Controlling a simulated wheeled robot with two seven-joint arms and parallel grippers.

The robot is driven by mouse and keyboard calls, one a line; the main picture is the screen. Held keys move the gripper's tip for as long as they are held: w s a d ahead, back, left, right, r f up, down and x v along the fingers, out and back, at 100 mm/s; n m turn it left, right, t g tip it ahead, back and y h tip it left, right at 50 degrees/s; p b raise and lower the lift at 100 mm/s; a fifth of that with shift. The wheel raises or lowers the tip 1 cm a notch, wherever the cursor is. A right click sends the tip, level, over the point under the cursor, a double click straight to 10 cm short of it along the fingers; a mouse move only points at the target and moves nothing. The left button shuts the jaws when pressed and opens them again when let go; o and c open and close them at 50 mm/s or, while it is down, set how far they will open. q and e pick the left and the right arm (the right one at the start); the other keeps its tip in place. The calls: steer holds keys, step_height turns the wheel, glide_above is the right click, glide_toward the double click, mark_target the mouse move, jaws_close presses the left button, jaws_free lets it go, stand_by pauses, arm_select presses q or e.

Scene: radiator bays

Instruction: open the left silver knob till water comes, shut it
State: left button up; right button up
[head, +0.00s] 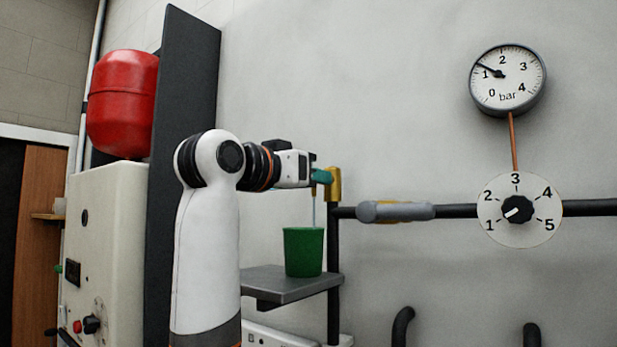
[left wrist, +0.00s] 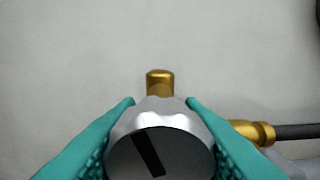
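The silver knob (left wrist: 160,143) fills the bottom of the left wrist view, with a dark slot on its face tilted off upright. My left gripper (head: 322,177) is at the brass valve (head: 334,184) in the head view. Its teal fingers lie along both sides of the knob and appear closed on it. In the head view the knob is hidden by the gripper. A thin pale stream of water (head: 314,211) falls below the gripper towards the green cup (head: 303,252). My right gripper is in neither view.
The cup stands on a grey shelf (head: 270,283). A dark pipe (head: 453,211) with a grey fitting (head: 395,211) runs right to a numbered dial (head: 516,209). The pressure gauge (head: 507,80) reads a little above 1 bar. A red tank (head: 122,103) is at left.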

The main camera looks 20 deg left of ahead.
arm_select(q)
steer(key=shift+c, duration=0.7)
steer(key=shift+n, duration=0.4)
steer(key=shift+d+r+n+b, duration=0.1)
steer(key=shift+n+b, duration=2)
steer(key=shift+n, duration=4.3)
steer(key=o, duration=0.9)
steer(key=shift+s, duration=0.1)
steer(key=shift+o, duration=0.2)
